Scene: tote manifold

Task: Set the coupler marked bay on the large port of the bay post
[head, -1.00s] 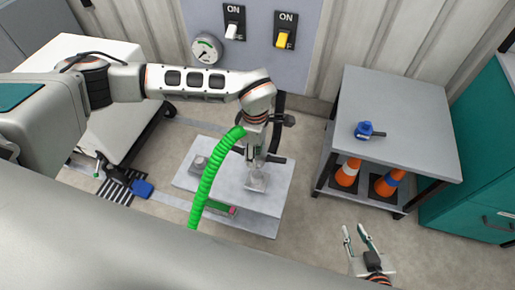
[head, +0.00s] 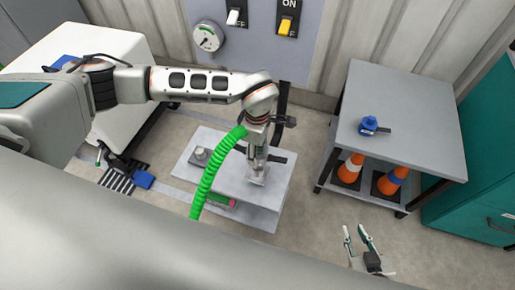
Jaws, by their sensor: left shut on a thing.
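My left gripper (head: 257,172) points down over the top of a low grey block (head: 270,205). It is shut on a small part that it mostly hides, seemingly the coupler. No bay marking can be read. A short round grey fitting (head: 199,155) stands on the left of the block's top. I cannot tell a large port under the gripper, or whether the held part touches the block. My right gripper (head: 356,232) is open and empty at the lower right.
A grey side table (head: 415,105) at right bears a blue item with a dark handle (head: 369,124). A wall panel (head: 262,45) with switches and a gauge is behind. A white cart (head: 125,45) stands at left.

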